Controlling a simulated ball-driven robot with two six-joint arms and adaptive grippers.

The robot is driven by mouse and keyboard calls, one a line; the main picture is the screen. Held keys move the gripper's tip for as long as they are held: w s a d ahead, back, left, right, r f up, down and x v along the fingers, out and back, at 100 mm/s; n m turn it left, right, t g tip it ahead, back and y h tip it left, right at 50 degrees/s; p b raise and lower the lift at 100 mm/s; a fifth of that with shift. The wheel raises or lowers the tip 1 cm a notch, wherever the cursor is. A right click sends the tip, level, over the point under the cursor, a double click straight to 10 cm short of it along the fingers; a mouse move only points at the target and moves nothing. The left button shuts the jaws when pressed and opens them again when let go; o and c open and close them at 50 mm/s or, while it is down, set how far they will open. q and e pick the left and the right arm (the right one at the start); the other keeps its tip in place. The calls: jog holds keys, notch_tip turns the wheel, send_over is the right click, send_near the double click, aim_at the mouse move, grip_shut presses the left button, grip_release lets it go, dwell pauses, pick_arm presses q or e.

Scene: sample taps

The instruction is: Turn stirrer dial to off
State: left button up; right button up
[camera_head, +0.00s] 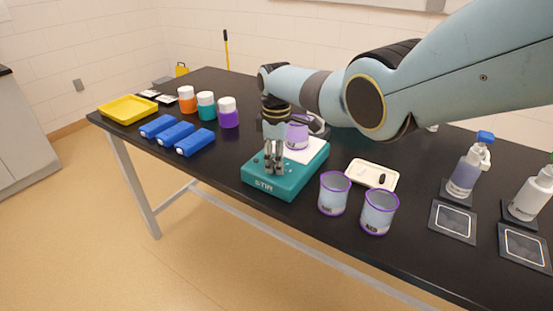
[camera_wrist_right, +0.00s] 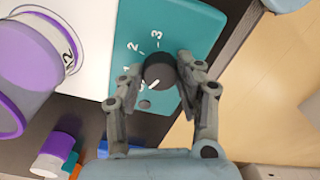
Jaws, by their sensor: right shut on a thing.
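The teal stirrer (camera_head: 290,186) stands on the black table, its front marked STIR. My right gripper (camera_head: 274,170) points down over its control side. In the right wrist view, the black stirrer dial (camera_wrist_right: 160,70) sits between the two fingers of my right gripper (camera_wrist_right: 161,76), which are shut on it. The dial's white mark points to the lower left in that view. Printed numbers, including 2 and 3, curve around the dial on the teal panel (camera_wrist_right: 195,28); some are partly covered. In the head view the fingers hide the dial. My left gripper is not in view.
A purple-rimmed beaker (camera_head: 297,137) stands on the stirrer's white plate, close beside my gripper. Two more beakers (camera_head: 334,194) (camera_head: 378,212) stand to the right, near a white tray (camera_head: 372,175). Blue boxes (camera_head: 176,134), capped jars (camera_head: 228,113) and a yellow tray (camera_head: 127,109) are left.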

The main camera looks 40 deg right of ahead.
jog(key=shift+w+n, duration=0.1)
jog(key=shift+n, duration=0.2)
dwell(0.4)
jog(key=o, duration=1.2)
jog(key=shift+c, duration=0.2)
jog(key=shift+r, duration=0.1)
notch_tip(320, 180, up, 12)
